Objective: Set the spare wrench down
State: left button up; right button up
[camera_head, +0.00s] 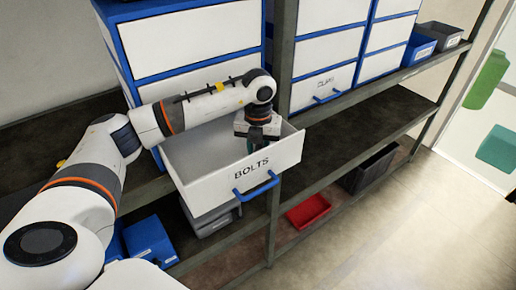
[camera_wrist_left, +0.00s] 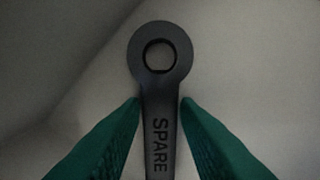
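The spare wrench (camera_wrist_left: 161,115) is dark grey, with a ring end and the word SPARE on its handle. In the left wrist view it lies lengthwise between the two green fingers of my left gripper (camera_wrist_left: 160,100). The fingertips close in on both sides of the handle just below the ring. In the head view my left gripper (camera_head: 256,140) points down inside the open drawer marked BOLTS (camera_head: 220,188). The wrench is hidden there by the gripper and drawer front. Whether it touches the drawer floor cannot be told. My right gripper is not in view.
The drawer has a blue handle (camera_head: 257,187) and its visible interior looks empty. A shelf post (camera_head: 280,60) stands close behind my left gripper. Closed drawers (camera_head: 325,52) stand to the right. A red bin (camera_head: 308,211) and blue bins (camera_head: 149,240) sit below.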

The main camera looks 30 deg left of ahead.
pick_arm(q)
jog(key=shift+o, duration=1.4)
jog(key=shift+r, duration=0.15)
notch_tip(320, 180, up, 6)
jog(key=b, duration=0.3)
jog(key=shift+w+f, duration=0.1)
jog(key=shift+f, duration=0.15)
notch_tip(320, 180, up, 6)
jog(key=b, duration=0.1)
jog(key=shift+r, duration=0.2)
